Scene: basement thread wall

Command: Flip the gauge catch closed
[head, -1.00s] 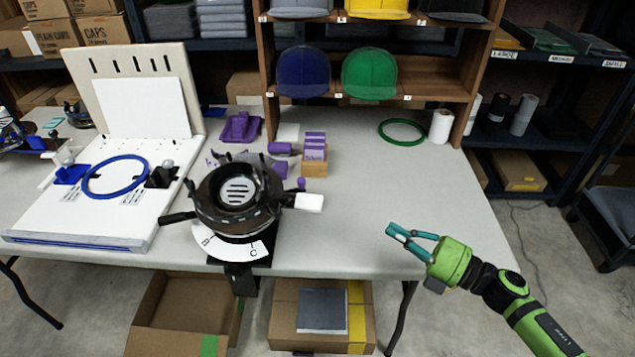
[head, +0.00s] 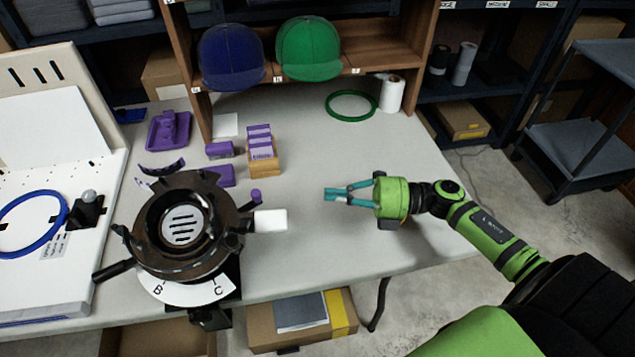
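The round dark gauge (head: 200,225) stands clamped at the table's front edge in the head view, with a slotted disc in its middle and a white plate lettered B and C below. A white tab (head: 271,220) sticks out from its right side and a black lever (head: 115,270) from its left. I cannot tell for sure which part is the catch. My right gripper (head: 335,194) has teal fingers that look shut and empty. It hovers over the table, right of the white tab and clear of it. My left gripper is out of view.
A card box (head: 264,167) and purple parts stand behind the gauge. A green ring (head: 351,105) and a white roll (head: 392,94) lie farther back by the cap shelf. A white board with a blue ring (head: 63,222) is at left. Table between gauge and gripper is clear.

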